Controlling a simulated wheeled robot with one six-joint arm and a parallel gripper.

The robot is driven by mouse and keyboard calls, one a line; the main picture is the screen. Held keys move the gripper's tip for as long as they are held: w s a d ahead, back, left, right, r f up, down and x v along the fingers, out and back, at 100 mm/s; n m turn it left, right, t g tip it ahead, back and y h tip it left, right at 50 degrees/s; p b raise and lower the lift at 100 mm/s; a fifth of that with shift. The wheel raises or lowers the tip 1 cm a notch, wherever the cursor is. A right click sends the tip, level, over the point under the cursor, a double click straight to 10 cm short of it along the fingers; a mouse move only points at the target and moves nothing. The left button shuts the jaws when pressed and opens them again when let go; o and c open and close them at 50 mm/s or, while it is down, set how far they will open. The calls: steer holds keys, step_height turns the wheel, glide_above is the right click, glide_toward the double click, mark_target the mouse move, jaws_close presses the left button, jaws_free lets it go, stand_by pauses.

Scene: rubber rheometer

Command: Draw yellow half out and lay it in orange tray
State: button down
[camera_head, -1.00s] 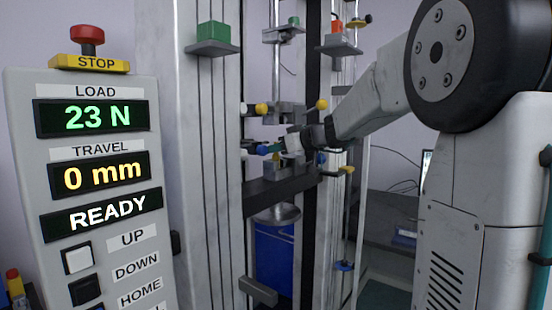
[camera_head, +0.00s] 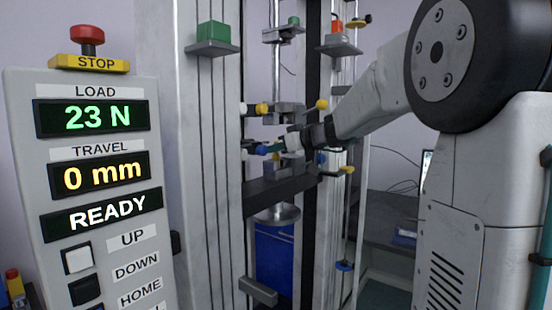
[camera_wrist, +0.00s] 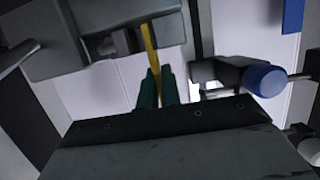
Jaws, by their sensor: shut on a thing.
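In the wrist view my gripper (camera_wrist: 158,88) has its dark green fingers closed together on the yellow half (camera_wrist: 151,50). It shows as a thin yellow strip running up from the fingertips to a grey clamp (camera_wrist: 85,40), where its upper end is hidden. In the head view my gripper (camera_head: 279,146) is between the columns of the test frame, among the clamp parts and beside a blue knob (camera_head: 263,150). The strip cannot be made out clearly there. I cannot make out an orange tray in either view.
In the wrist view a blue-capped clamp screw (camera_wrist: 263,80) is close on the right of my fingers. In the head view a yellow knob (camera_head: 262,109) is above my gripper, a dark crossbar (camera_head: 280,190) below. The control panel (camera_head: 95,180) stands at the left.

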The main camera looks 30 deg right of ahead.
stand_by(0.3)
steer(key=s+d, duration=0.4)
steer(key=s, duration=0.7)
steer(key=shift+s, duration=0.15)
stand_by(1.0)
stand_by(0.5)
